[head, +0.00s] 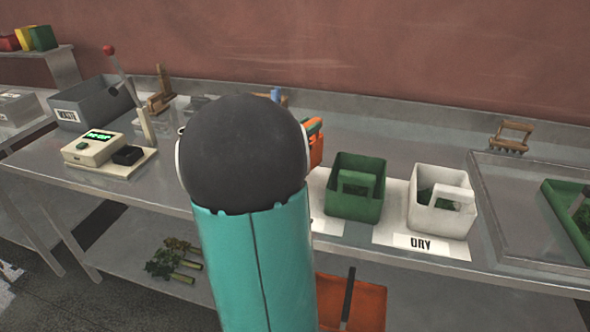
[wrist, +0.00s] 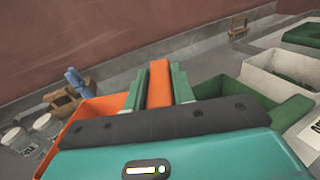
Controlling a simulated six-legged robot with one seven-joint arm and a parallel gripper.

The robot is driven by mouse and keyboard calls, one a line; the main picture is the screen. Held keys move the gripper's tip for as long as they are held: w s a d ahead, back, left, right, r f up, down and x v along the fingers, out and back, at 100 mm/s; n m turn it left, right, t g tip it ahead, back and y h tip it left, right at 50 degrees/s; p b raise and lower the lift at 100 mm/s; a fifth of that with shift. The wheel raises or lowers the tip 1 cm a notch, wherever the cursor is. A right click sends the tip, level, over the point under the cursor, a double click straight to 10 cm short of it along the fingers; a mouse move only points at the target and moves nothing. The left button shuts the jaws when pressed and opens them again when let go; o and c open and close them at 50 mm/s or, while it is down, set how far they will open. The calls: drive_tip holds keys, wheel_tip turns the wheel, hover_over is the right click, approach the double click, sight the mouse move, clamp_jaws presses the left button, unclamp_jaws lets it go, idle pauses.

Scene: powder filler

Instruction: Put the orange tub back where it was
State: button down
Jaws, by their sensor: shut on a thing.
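My gripper (wrist: 158,84) is shut on the upright handle of the orange tub (wrist: 100,106) in the wrist view. The green fingers stand on both sides of the orange handle. The tub's body shows to the left, behind the dark gripper edge. In the head view only a sliver of the orange tub (head: 317,152) shows past the right side of my arm, to the left of the green tub (head: 357,197). The rest of it and most of my gripper are hidden. I cannot tell whether its base touches the bench.
A white tub (head: 443,205) stands on a mat marked DRY, right of the green tub. Part of another white mat (head: 326,226) shows beside my arm. A scale (head: 92,148) and a grey bin (head: 92,105) stand left. A wooden brush (head: 512,136) lies at the back right.

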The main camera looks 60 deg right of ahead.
drive_tip(key=f, duration=0.4)
drive_tip(key=shift+w+a+f, duration=0.1)
drive_tip(key=shift+a+f, duration=0.05)
drive_tip(key=shift+a, duration=0.05)
drive_tip(key=shift+a+f, duration=0.2)
drive_tip(key=shift+f, duration=1.75)
drive_tip(key=c, duration=1.2)
unclamp_jaws()
drive_tip(key=shift+d+f, duration=0.1)
drive_tip(key=shift+f, duration=0.05)
drive_tip(key=shift+o, duration=0.2)
drive_tip(key=v, duration=1.2)
